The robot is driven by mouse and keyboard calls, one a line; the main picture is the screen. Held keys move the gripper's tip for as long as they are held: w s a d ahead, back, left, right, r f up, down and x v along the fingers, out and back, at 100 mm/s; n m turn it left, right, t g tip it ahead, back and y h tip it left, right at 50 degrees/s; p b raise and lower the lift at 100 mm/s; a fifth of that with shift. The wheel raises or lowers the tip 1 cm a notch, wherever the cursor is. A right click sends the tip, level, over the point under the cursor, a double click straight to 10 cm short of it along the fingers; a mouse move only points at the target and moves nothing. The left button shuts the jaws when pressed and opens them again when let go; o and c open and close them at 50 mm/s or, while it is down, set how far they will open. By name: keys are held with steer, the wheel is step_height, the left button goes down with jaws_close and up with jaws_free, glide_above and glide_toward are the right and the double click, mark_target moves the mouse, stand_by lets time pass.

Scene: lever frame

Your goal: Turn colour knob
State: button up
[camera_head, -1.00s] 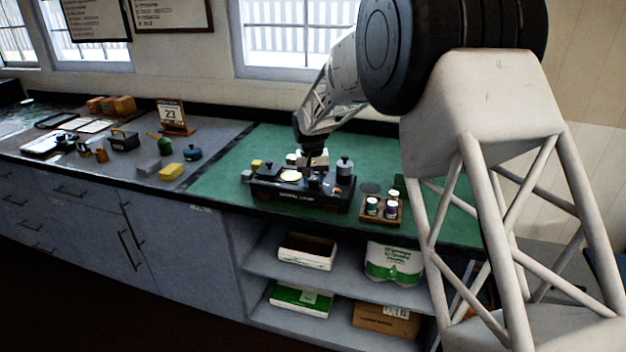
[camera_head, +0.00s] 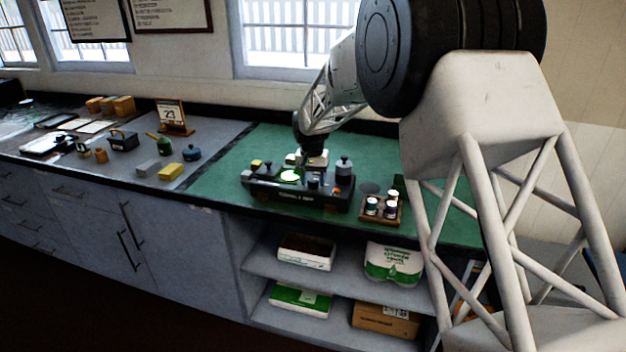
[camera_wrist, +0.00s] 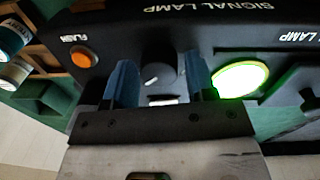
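The signal lamp box (camera_head: 272,192) is a black unit on the green mat, lettered SIGNAL LAMP. In the wrist view the colour knob (camera_wrist: 160,77) is a dark round knob with a white pointer mark, tilted off upright. Its own label is hidden. My gripper (camera_wrist: 161,85) has its two blue fingers on either side of this knob, close against it. An orange button (camera_wrist: 83,57) labelled FLASH sits left of the knob.
A wooden tray of small jars (camera_head: 380,209) stands right of the box. A dark weight-like knob (camera_head: 344,166) rises at the box's right back. A yellow block (camera_head: 171,172) and a calendar (camera_head: 172,114) stand on the grey counter at left.

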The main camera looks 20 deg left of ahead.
mark_target(314, 180)
steer(key=shift+o, duration=0.8)
steer(key=shift+a+r, duration=0.2)
steer(key=shift+r, duration=3.7)
steer(key=shift+d, duration=0.1)
steer(key=shift+s+d+r, duration=0.1)
steer(key=shift+d+r, duration=0.05)
steer(key=shift+d, duration=0.05)
steer(key=s+d+r, duration=0.4)
steer(key=s+d, duration=0.2)
steer(key=d, duration=0.3)
steer(key=s+d+r+t, duration=0.1)
steer(key=s+d+r, duration=0.3)
steer(key=s+d, duration=0.45)
steer(key=s+d+r, duration=0.4)
steer(key=s+d, duration=0.1)
steer(key=d, duration=0.6)
steer(key=s+d+f, duration=0.1)
steer(key=s+d, duration=0.4)
steer(key=s, duration=0.5)
steer(key=s+d+f+m+t, duration=0.1)
steer(key=s+d, duration=0.4)
steer(key=s, duration=0.5)
steer(key=s+d+f, duration=0.3)
steer(key=s+d, duration=0.2)
steer(key=s, duration=0.5)
steer(key=shift+s+d+t, duration=0.15)
steer(key=shift+d+t, duration=0.15)
steer(key=shift+d, duration=0.1)
